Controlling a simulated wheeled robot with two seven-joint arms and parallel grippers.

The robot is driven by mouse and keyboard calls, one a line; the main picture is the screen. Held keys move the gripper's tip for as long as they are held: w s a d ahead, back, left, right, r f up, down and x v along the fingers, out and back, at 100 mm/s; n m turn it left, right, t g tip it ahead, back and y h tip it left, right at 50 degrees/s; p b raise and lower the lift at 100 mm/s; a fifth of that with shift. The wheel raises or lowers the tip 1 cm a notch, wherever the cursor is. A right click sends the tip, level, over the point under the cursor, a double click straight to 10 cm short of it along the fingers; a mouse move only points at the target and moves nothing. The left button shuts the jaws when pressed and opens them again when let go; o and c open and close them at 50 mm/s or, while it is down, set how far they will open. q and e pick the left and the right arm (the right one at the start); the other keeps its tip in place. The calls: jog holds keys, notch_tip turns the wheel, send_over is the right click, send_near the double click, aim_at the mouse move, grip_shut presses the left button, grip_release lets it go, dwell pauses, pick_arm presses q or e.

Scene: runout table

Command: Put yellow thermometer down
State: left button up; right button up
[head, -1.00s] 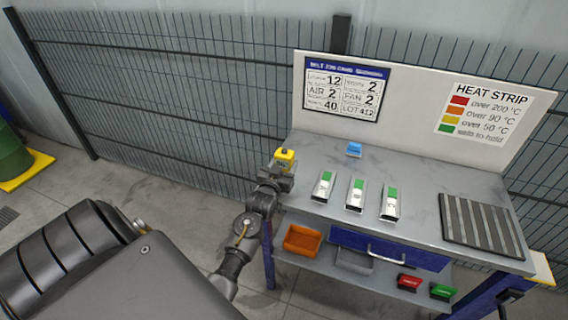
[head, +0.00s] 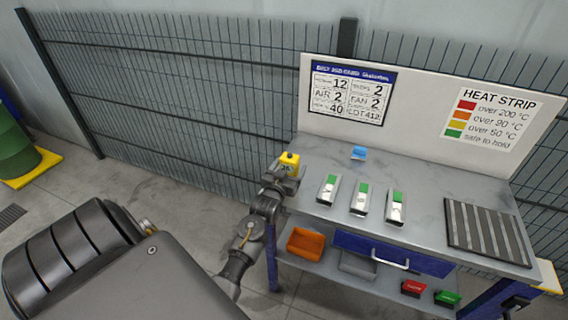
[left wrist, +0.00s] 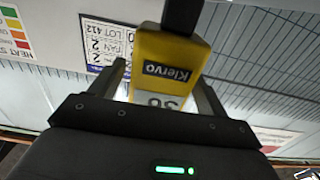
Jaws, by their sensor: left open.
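The yellow thermometer (head: 289,160) is at the left end of the grey workbench top (head: 420,205) in the head view. In the left wrist view the thermometer (left wrist: 172,58) shows a dark label "Klervo" and a pale display, upside down. My left gripper (head: 283,174) is at the thermometer, and its fingers (left wrist: 163,88) stand open on either side of the body. A gap shows beside the left finger. The thermometer's lower end is hidden by the gripper, so its contact with the bench is not clear. My right gripper is not in view.
Several silver blocks with green strips, including one in the middle (head: 360,199), stand right of the gripper. A small blue item (head: 358,153) lies behind them. A ribbed dark mat (head: 485,227) is at right. A sign panel (head: 425,100) closes off the back.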

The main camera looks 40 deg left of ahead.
pick_arm(q)
jog(key=b+v, duration=0.2)
jog(key=v, duration=1)
jog(key=shift+w, duration=0.1)
jog(key=s+d+f+m+g+h, duration=0.1)
jog(key=d+f+m+g+h, duration=0.15)
jog(key=d+f, duration=0.6)
jog(key=d+f+m+g+h, duration=0.1)
jog(key=d+f+h, duration=0.3)
jog(key=f, duration=0.7)
jog(key=s+d+f+m+g, duration=0.15)
jog(key=s+f, duration=0.25)
jog(key=f, duration=0.4)
jog(key=s+d+f+g, duration=0.2)
jog(key=s+f, duration=0.3)
jog(key=f, duration=0.2)
jog(key=s+f+g, duration=0.3)
jog(key=s+f, duration=0.3)
jog(key=s, duration=0.4)
jog(key=s+a+f+g, duration=0.1)
jog(key=s+f+g, duration=0.2)
jog(key=s+f, duration=0.3)
jog(key=s+a+f+m+g, duration=0.1)
jog(key=s+f+g, duration=0.2)
jog(key=s, duration=1.2)
notch_tip(320, 180, down, 4)
jog(key=shift+s+r+y, duration=0.2)
jog(key=shift+s+y, duration=0.15)
jog(key=shift+s, duration=0.05)
